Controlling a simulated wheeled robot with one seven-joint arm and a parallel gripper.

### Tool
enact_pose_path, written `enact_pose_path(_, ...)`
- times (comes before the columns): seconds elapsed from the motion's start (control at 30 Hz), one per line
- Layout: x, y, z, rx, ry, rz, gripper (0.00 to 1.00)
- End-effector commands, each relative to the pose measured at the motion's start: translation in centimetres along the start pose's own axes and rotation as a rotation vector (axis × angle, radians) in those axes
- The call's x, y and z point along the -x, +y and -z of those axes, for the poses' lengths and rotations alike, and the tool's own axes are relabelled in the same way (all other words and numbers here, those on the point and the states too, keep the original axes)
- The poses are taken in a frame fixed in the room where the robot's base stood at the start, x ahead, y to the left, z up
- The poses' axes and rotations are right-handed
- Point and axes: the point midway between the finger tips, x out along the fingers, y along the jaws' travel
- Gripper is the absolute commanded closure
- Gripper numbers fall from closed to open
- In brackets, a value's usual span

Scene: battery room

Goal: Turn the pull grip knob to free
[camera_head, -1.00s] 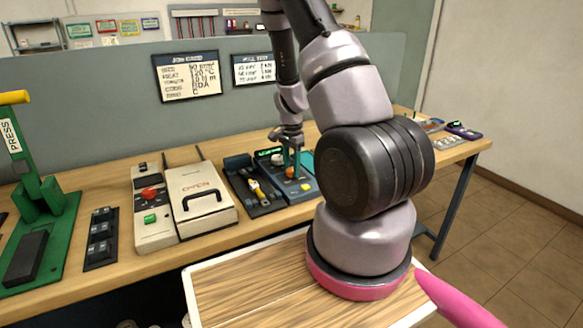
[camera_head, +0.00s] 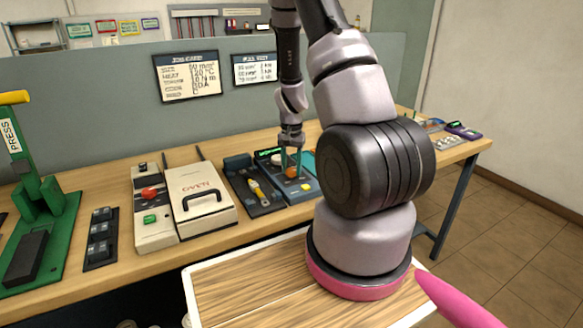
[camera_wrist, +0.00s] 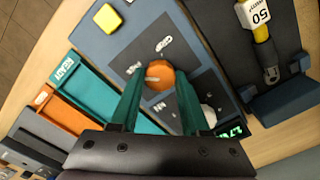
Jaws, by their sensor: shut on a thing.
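The pull grip knob is a round orange knob (camera_wrist: 160,79) on a dark blue-grey device panel. It also shows in the head view (camera_head: 291,172). My gripper (camera_wrist: 158,92) is over the panel, with its two green fingers on either side of the knob and shut on it. A pale marker line shows on the knob's face. Printed labels sit around the knob on the panel, but they are too small and tilted to read surely. The fingers hide part of the knob's sides.
A yellow button (camera_wrist: 107,18) and a white round knob (camera_wrist: 208,115) are on the same panel. A yellow-handled tool (camera_wrist: 262,35) lies in a dark tray beside it. A teal and orange tray marked READY (camera_wrist: 66,72) is on the other side.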

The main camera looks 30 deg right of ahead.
Motion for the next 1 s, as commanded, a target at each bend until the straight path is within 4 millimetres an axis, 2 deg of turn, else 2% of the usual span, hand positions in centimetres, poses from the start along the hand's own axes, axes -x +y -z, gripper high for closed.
enact_pose_path(0.33, 0.0, 0.0, 0.1, 0.005, 0.003, 0.001, 1.00)
enact_pose_path(0.37, 0.0, 0.0, 0.1, 0.005, 0.003, 0.000, 0.50)
enact_pose_path(0.4, 0.0, 0.0, 0.1, 0.005, 0.002, 0.000, 0.35)
enact_pose_path(0.43, 0.0, 0.0, 0.1, 0.004, 0.002, 0.000, 0.24)
enact_pose_path(0.8, 0.3, 0.0, 0.1, 0.003, 0.002, 0.000, 0.24)
enact_pose_path(0.87, 0.9, 0.0, 0.1, 0.003, 0.004, 0.001, 0.24)
enact_pose_path(1.0, 3.3, -0.1, 0.1, 0.004, 0.005, 0.003, 0.24)
